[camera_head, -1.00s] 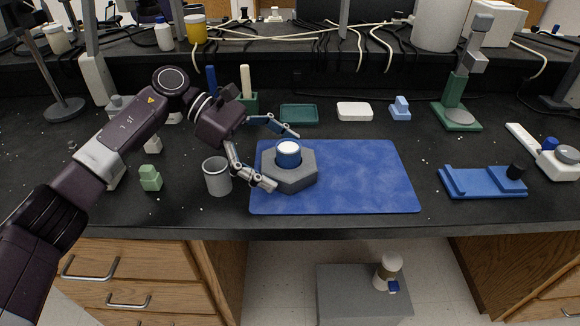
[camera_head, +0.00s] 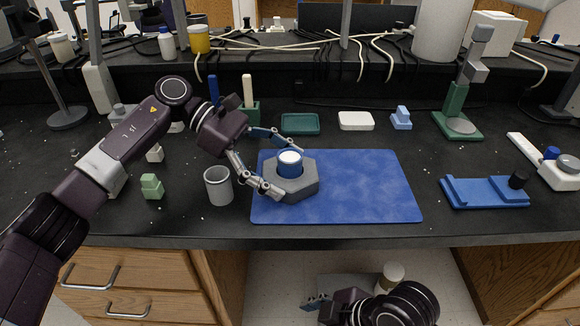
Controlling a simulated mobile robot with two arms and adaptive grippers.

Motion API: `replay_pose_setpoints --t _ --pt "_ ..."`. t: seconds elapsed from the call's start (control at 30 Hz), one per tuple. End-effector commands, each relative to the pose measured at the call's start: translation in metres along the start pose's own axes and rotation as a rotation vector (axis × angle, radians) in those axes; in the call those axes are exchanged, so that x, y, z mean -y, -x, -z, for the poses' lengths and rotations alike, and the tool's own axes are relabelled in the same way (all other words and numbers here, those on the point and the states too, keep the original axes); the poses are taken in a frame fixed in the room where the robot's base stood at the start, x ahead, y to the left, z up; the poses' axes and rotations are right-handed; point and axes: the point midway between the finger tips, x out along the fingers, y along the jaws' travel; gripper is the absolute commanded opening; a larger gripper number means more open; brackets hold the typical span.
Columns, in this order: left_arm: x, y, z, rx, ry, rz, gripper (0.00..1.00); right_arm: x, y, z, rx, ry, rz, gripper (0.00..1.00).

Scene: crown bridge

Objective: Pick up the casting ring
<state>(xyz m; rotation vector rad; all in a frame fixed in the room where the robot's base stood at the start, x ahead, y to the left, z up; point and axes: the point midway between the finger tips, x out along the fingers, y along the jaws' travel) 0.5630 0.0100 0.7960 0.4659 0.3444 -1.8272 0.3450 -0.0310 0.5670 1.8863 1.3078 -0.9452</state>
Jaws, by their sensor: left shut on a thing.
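The casting ring, as I take it, is a grey hexagonal body (camera_head: 300,187) around a white-topped blue cylinder (camera_head: 290,165). It stands upright at the left of the blue mat (camera_head: 370,190). My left gripper (camera_head: 288,172) is shut on it from the left, one finger behind and one in front. The fingers hide part of its left side. Whether its underside touches the mat cannot be told. My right gripper (camera_head: 317,302) shows low in the picture, below the bench edge and away from the ring. Its finger state is unclear.
A grey open cup (camera_head: 218,188) stands close left of the mat, beside my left gripper. Green blocks (camera_head: 152,187) lie further left. A blue fixture (camera_head: 485,192) and a green-based stand (camera_head: 458,125) are at right. The mat's right half is clear.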

Motion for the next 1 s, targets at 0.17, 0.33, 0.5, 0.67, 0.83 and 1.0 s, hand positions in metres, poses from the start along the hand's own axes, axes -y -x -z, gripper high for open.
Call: replay_pose_setpoints --t 0.17,0.33,0.5,0.67,0.83,1.0 --pt "0.000 0.000 0.000 0.000 -0.001 -0.001 0.70 0.012 0.006 0.055 -0.098 0.490 0.111 0.54" --pt "0.000 0.000 0.000 -0.001 -0.001 -0.001 0.70 0.030 0.018 0.086 -0.176 0.953 0.216 0.54" --pt "0.000 0.000 0.000 -0.001 -0.001 -0.001 0.70 0.046 0.034 0.096 -0.246 1.399 0.333 0.54" --pt "0.000 0.000 0.000 -0.001 -0.001 -0.001 0.70 0.056 0.053 0.092 -0.315 1.789 0.463 0.54" --pt "0.000 0.000 0.000 -0.001 -0.001 -0.002 0.70 0.056 0.078 0.078 -0.406 2.157 0.629 0.54" --pt "0.000 0.000 0.000 -0.001 -0.001 -0.002 0.70 0.048 0.110 0.061 -0.536 2.462 0.821 0.54"
